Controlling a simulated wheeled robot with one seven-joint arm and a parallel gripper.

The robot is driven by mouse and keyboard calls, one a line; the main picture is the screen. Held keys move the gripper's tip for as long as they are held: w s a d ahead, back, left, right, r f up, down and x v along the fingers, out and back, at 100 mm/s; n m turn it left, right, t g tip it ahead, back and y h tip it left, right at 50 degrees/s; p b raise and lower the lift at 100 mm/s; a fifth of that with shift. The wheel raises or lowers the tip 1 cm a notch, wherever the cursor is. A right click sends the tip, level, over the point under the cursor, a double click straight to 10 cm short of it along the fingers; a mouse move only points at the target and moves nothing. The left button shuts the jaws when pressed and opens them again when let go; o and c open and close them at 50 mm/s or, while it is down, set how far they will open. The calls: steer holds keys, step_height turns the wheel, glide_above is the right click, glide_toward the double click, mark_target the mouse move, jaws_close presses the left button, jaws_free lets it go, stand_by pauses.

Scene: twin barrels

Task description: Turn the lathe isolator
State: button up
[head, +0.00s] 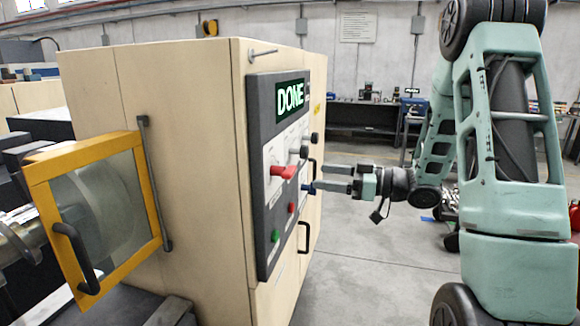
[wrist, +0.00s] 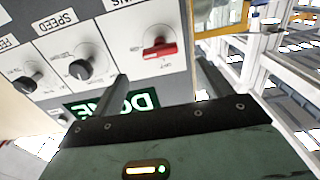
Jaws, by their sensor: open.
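The isolator is a red handle (head: 284,171) on a white plate on the grey lathe control panel (head: 262,130). In the wrist view the red handle (wrist: 160,48) lies nearly level across its plate, whose label is partly cut off and upside down. My gripper (head: 315,178) is open and empty, close in front of the panel, to the right of the handle in the head view. In the wrist view the fingertips of my gripper (wrist: 164,68) stand on either side of the handle, apart from it. The depth gap is hard to judge.
A lit DONE display (head: 290,97) is above the handle. Black knobs (wrist: 83,67) sit beside it, and a red button (head: 291,208) and green button (head: 275,236) sit below. A yellow-framed guard (head: 95,215) stands at left. The floor (head: 370,270) right of the cabinet is clear.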

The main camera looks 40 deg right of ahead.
mark_target(294, 173)
steer(key=p+x, duration=0.3)
steer(key=x, duration=0.6)
steer(key=shift+w+a, duration=0.25)
steer(key=shift+w, duration=0.05)
steer(key=c, duration=1)
